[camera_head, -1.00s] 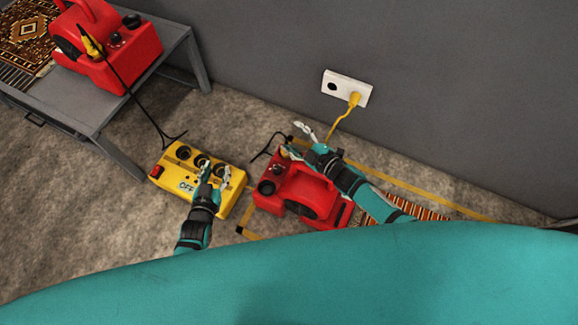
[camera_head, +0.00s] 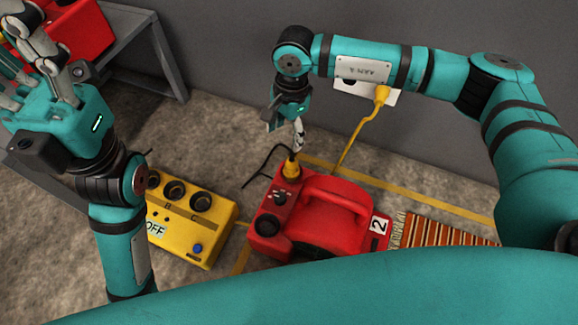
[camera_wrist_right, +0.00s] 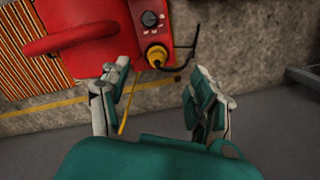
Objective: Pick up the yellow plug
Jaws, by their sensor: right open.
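A yellow plug (camera_head: 291,168) with a black cable stands on the top corner of the red blower marked 2 (camera_head: 330,220). My right gripper (camera_head: 298,138) is just above this plug in the head view, fingers pointing down. In the right wrist view the plug (camera_wrist_right: 157,54) shows beyond and between the spread fingers of my right gripper (camera_wrist_right: 160,82), which is open and empty. Another yellow plug (camera_head: 382,93) sits in the white wall socket, partly behind my right arm. My left gripper (camera_head: 38,55) is raised at the upper left, its fingers apart, with nothing seen in it.
A yellow box (camera_head: 190,222) with round sockets and an OFF label stands on the floor, left of the blower. A grey table (camera_head: 150,50) carries another red machine (camera_head: 75,30). A striped rug (camera_head: 450,232) lies right of the blower. Yellow tape marks the floor.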

